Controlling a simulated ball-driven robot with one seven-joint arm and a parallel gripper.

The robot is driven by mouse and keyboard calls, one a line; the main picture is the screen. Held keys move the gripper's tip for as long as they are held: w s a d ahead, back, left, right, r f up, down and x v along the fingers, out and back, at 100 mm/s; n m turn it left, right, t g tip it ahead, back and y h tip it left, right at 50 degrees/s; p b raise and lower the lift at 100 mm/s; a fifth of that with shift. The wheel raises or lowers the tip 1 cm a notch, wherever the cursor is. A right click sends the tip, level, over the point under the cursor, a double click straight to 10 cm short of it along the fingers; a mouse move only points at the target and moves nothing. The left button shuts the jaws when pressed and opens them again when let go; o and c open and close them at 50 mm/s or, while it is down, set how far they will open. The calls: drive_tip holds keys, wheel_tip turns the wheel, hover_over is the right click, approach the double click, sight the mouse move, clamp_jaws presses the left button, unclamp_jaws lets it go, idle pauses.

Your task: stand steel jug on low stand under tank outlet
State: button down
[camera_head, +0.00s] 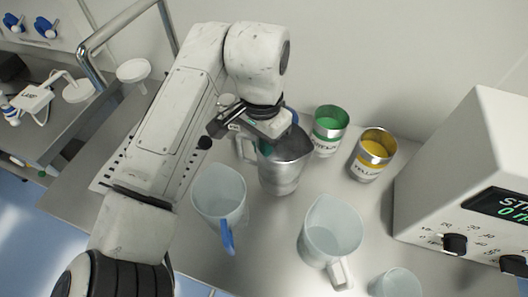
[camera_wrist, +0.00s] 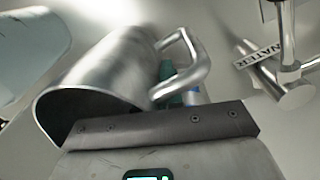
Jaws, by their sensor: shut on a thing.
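The steel jug (camera_head: 282,172) is upright or nearly so among the other vessels on the bench in the head view. My gripper (camera_head: 268,127) is at its top rim, shut on it. In the wrist view the jug (camera_wrist: 120,70) lies across the picture, with its mouth toward the gripper (camera_wrist: 165,125) and its loop handle (camera_wrist: 190,62) at the right. The exact grip point is hidden, and I cannot tell whether the jug touches the bench. A metal pipe fitting labelled WATER (camera_wrist: 268,60) shows at the right. I cannot make out the low stand.
A clear jug with a blue handle (camera_head: 219,192) and another clear jug (camera_head: 332,230) stand in front. A green can (camera_head: 329,138) and a yellow can (camera_head: 372,160) stand behind right. A clear cup (camera_head: 397,284) and a control box (camera_head: 470,170) are at right.

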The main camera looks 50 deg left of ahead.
sight(271, 158)
drive_tip(key=shift+f, duration=1.7)
drive_tip(key=shift+f, duration=0.1)
drive_tip(key=c, duration=1.3)
unclamp_jaws()
